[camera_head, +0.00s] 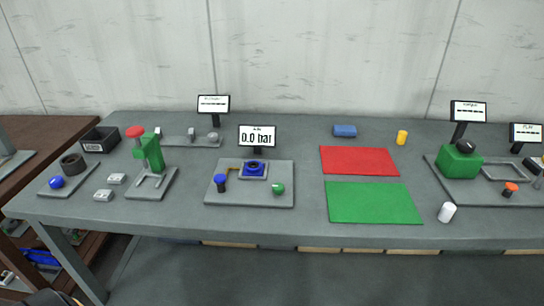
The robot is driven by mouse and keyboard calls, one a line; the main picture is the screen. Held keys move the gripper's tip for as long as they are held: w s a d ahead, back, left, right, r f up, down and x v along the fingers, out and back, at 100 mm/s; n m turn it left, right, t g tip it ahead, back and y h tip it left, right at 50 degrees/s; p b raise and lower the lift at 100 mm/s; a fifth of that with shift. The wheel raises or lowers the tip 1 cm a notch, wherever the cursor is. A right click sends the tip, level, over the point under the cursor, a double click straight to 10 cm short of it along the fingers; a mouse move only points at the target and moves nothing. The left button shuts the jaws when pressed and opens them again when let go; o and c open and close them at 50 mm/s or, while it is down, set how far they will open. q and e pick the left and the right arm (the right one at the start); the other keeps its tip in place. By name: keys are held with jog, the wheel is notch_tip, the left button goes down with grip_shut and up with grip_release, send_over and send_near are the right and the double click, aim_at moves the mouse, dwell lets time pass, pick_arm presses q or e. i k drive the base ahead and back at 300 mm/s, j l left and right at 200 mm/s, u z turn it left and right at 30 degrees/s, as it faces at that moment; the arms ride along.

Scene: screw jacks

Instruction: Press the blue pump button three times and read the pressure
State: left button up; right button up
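The blue pump button (220,178) is a blue cap on a short dark post at the left of a grey base plate (250,199), mid-left on the table. A display (257,136) stands behind that plate and reads "0.0 bar". A blue round part (254,167) sits in a pale square holder on the plate. A green knob (278,188) is at the plate's right. A brown pipe-like piece runs between the button and the holder. Neither of my grippers is in view.
A green press with a red knob (135,131) stands left of the plate. A red mat (359,161) and a green mat (373,202) lie to the right. A white cylinder (447,212) is near the front edge. The table in front of the plate is clear.

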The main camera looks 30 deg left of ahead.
aim_at(219, 178)
jog(key=u, duration=1.1)
